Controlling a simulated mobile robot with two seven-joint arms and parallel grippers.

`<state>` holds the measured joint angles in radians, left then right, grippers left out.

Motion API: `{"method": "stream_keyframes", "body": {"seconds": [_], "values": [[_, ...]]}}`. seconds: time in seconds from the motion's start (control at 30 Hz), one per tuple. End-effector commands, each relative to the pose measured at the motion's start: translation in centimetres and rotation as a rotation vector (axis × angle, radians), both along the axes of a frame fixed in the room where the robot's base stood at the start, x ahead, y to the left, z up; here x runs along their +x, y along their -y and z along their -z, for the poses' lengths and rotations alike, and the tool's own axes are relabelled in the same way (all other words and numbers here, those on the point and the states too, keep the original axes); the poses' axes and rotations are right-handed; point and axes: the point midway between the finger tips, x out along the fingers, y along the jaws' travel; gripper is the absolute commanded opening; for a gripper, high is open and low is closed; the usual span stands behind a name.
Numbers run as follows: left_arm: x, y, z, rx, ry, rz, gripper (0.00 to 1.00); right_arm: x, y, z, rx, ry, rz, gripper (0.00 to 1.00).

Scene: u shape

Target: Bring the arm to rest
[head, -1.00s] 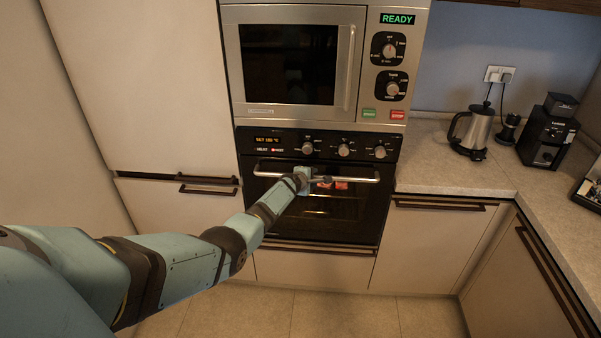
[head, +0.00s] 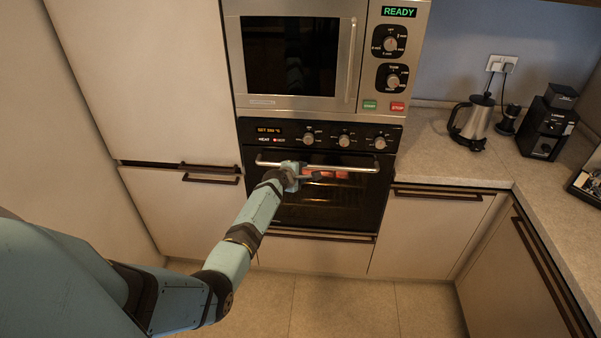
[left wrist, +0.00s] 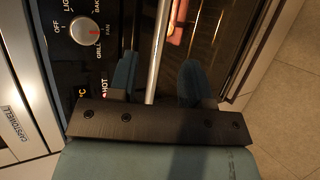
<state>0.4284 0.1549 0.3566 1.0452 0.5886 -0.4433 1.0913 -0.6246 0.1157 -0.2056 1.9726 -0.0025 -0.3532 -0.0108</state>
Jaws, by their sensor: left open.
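My left arm reaches in from the left in the head view. My left gripper (head: 311,175) is at the front of the oven, close to the handle bar (head: 352,169). In the left wrist view the gripper's two dark blue fingers (left wrist: 158,78) are apart, and the handle bar (left wrist: 158,40) runs between them in the picture with gaps on both sides. I cannot tell how deep the bar lies between the fingers. The oven door (head: 335,212) is shut. Reddish pieces (head: 340,175) show through its glass. My right gripper is not in view.
A microwave (head: 300,103) sits above the oven and shows READY. Cabinets with dark handles (head: 213,180) flank the oven. On the right counter stand a kettle (head: 472,122) and a black coffee grinder (head: 548,125). The floor (head: 345,305) in front is clear.

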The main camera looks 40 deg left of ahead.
Motion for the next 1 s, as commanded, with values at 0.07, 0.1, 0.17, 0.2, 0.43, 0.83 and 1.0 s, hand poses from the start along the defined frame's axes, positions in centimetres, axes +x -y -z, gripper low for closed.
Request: {"method": "stream_keyframes", "body": {"seconds": [0.07,0.1,0.17,0.2,0.43,0.83,1.0], "values": [[0.0,0.0,0.0,0.0,0.0,0.0,0.45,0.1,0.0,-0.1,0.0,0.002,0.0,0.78],[0.0,0.0,0.0,0.0,0.0,0.0,0.45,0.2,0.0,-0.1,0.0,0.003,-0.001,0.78],[0.0,0.0,0.0,0.0,0.0,0.0,0.45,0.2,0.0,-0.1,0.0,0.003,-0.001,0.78],[0.0,0.0,0.0,0.0,0.0,0.0,0.45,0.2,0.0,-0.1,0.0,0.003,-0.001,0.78],[-1.3,0.7,1.1,0.068,-0.02,0.032,0.45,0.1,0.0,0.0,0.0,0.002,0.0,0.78],[-19.5,13.9,9.5,0.896,-0.166,0.568,0.45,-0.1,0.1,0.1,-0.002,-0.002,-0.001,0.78],[-29.5,21.8,10.3,1.212,-0.142,0.838,0.45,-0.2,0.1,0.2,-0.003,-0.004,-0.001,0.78]]}}
